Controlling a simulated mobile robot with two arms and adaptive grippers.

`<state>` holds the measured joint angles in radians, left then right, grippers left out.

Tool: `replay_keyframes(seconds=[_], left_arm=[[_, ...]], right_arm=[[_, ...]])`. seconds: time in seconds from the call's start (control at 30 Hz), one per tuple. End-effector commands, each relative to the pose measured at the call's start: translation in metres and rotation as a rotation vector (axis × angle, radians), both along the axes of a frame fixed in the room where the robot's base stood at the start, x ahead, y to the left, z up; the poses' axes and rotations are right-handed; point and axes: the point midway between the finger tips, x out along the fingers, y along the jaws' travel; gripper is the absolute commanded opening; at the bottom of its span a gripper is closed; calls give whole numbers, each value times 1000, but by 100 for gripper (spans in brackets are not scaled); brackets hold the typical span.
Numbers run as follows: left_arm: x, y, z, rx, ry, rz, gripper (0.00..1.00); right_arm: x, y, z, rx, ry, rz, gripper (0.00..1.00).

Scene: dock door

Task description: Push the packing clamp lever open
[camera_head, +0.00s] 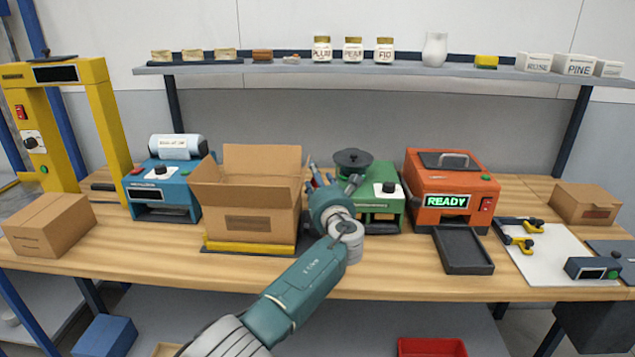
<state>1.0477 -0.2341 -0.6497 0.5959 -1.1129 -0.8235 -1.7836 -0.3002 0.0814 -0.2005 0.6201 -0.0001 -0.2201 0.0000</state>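An open cardboard box (245,195) stands on a dark base with a yellow front bar (250,248). On the right, a white board (555,262) carries a black bar with two small yellow-and-black clamps (525,241); I cannot tell for sure whether the packing clamp lever is among these. My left arm reaches up from the lower left, and its gripper (318,180) is at the box's right side, between the box and a green machine (375,207). My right gripper is out of view.
A blue machine (162,190) stands left of the box. An orange machine (450,190) showing READY has a dark tray (462,250) before it. Closed boxes (50,225) (585,203) lie at both ends. A shelf (400,68) runs above; the bench front has free room.

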Motion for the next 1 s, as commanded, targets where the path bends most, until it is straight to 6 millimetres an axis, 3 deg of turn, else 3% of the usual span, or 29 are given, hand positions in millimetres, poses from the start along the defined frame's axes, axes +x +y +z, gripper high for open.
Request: replay_keyframes(seconds=[0.37, 0.53, 1.0], left_arm=[[-2, 0, -5, -2, 6, 0, 42], [-12, -3, -6, -3, 6, 0, 42], [-84, -24, -6, -4, 6, -1, 42]], right_arm=[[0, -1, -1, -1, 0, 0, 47], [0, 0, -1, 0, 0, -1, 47], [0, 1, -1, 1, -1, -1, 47]])
